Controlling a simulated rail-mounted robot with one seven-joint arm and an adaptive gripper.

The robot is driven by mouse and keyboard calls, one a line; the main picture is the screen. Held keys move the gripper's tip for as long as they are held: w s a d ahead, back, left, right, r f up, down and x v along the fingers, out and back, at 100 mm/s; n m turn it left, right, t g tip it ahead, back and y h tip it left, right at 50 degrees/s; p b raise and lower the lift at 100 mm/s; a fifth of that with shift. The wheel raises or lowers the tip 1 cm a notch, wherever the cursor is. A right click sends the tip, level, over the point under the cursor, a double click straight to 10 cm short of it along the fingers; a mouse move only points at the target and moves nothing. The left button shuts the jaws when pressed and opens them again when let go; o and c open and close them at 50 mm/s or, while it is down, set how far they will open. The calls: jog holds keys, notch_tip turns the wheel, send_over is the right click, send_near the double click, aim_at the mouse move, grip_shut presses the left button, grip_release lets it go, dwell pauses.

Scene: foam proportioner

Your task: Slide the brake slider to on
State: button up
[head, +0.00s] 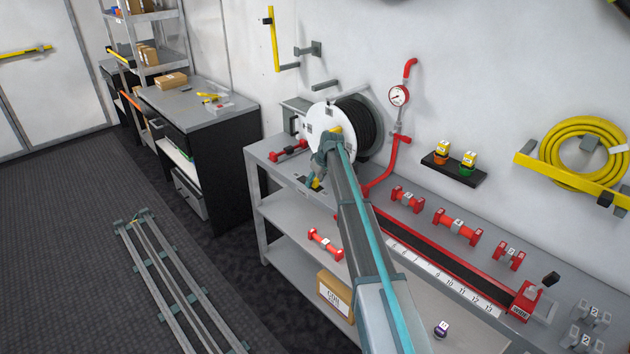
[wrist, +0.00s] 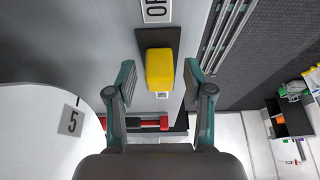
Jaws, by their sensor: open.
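The brake slider shows in the wrist view as a yellow knob (wrist: 159,68) on a dark track plate (wrist: 145,38). A white label (wrist: 155,10) with letters beginning "OF", cut off by the frame edge, lies above the track. My gripper (wrist: 159,76) is open, one finger on each side of the knob, with visible gaps; nothing is held. In the head view my gripper (head: 319,172) is over the far left end of the grey bench. A small yellow patch (head: 316,184), likely the knob, shows just below it, mostly hidden by my arm.
A white reel (head: 318,118) with black hose stands close behind my gripper; its white disc (wrist: 40,130) fills the lower left of the wrist view. A red dumbbell-shaped fitting (head: 288,150) lies left of my gripper. A red gauge pipe (head: 399,97) rises at the wall.

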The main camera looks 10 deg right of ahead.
aim_at(302, 179)
grip_shut()
jog(key=shift+w, duration=0.1)
jog(key=w+a, duration=0.1)
jog(key=w+a+b, duration=0.1)
jog(key=w, duration=0.1)
jog(key=w+a+b, duration=0.1)
jog(key=w, duration=0.1)
jog(key=shift+a+f, duration=0.1)
jog(key=shift+w+a, duration=0.15)
jog(key=shift+a, duration=0.05)
jog(key=shift+r, duration=0.25)
grip_release()
jog(key=shift+f, duration=0.1)
